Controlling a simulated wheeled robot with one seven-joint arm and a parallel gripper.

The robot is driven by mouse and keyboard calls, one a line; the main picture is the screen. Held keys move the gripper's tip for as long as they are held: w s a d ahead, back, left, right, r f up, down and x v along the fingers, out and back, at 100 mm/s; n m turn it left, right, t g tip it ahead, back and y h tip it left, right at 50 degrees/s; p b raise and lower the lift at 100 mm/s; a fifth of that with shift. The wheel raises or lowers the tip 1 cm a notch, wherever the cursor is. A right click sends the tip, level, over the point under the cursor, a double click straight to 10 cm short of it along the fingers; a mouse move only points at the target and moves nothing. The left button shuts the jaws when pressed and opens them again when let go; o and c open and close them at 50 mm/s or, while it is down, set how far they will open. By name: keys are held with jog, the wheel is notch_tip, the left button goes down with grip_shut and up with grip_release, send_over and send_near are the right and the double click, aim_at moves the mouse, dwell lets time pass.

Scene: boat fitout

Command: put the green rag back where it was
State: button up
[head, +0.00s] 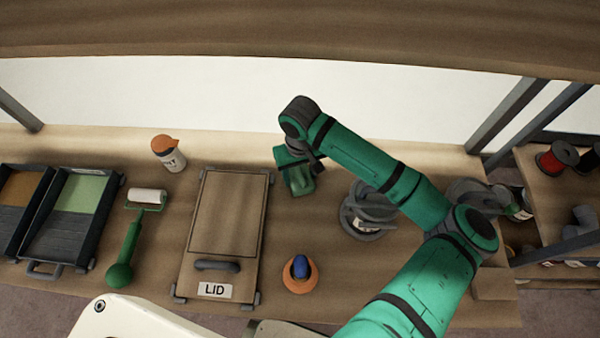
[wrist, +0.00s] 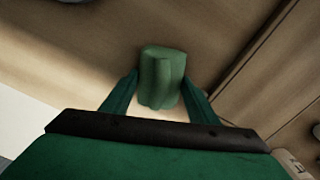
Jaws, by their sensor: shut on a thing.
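The green rag (wrist: 162,72) is a folded, upright-looking bundle between the two fingers of my gripper (wrist: 161,84) in the wrist view. In the head view the rag (head: 300,182) shows just below my gripper (head: 293,166), over the workbench to the right of the lidded box. My gripper is shut on the rag. I cannot tell whether the rag touches the bench top.
The box marked LID (head: 226,215) stands left of the rag. An orange ring with a blue piece (head: 300,271) lies nearer the front. A grey coil (head: 366,211) is to the right. A bottle (head: 168,154), a roller (head: 127,245) and trays (head: 72,232) are left.

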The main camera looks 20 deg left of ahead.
aim_at(300, 173)
jog(key=o, duration=1)
jog(key=shift+f, duration=0.1)
notch_tip(300, 173, up, 12)
jog(key=shift+r, duration=0.15)
